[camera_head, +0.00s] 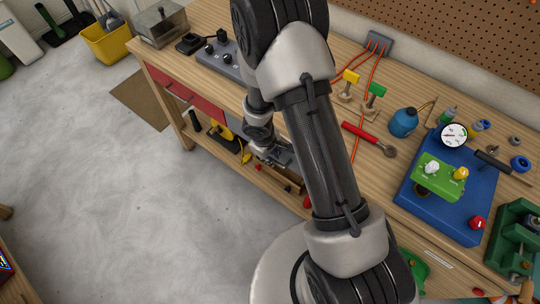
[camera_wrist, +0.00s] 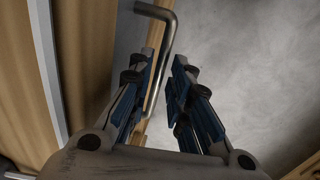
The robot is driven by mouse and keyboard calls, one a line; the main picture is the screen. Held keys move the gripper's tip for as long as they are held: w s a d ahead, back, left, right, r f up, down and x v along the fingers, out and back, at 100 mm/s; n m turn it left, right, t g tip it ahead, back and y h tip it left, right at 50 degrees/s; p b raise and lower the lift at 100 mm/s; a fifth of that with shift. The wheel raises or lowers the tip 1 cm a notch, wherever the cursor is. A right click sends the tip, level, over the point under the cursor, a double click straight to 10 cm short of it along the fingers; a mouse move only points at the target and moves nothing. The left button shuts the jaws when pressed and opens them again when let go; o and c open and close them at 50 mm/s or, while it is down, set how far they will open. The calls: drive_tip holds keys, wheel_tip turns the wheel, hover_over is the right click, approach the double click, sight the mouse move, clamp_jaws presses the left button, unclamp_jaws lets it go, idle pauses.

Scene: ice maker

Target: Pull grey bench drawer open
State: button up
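A bent grey metal handle (camera_wrist: 168,40) shows in the wrist view, beside a grey edge (camera_wrist: 122,45) and brown wood-coloured surfaces. I cannot tell how far the grey drawer is open. My gripper (camera_wrist: 166,62) has its two blue-lined fingers apart. The handle's bar runs down between them, closer to the left finger, with a gap to the right finger. In the head view my gripper (camera_head: 278,156) is at the bench's front edge, below the tabletop. My arm hides much of the bench front there, and the drawer front is not clear.
Red drawer fronts (camera_head: 207,110) are on the bench's left part. The wooden benchtop (camera_head: 315,145) carries a grey control box (camera_head: 218,62), a red-handled tool (camera_head: 360,132), a blue bottle (camera_head: 404,122) and a blue gauge unit (camera_head: 465,215). The concrete floor (camera_head: 130,200) before the bench is clear.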

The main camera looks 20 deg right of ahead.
drive_tip(key=shift+c, duration=0.6)
clamp_jaws()
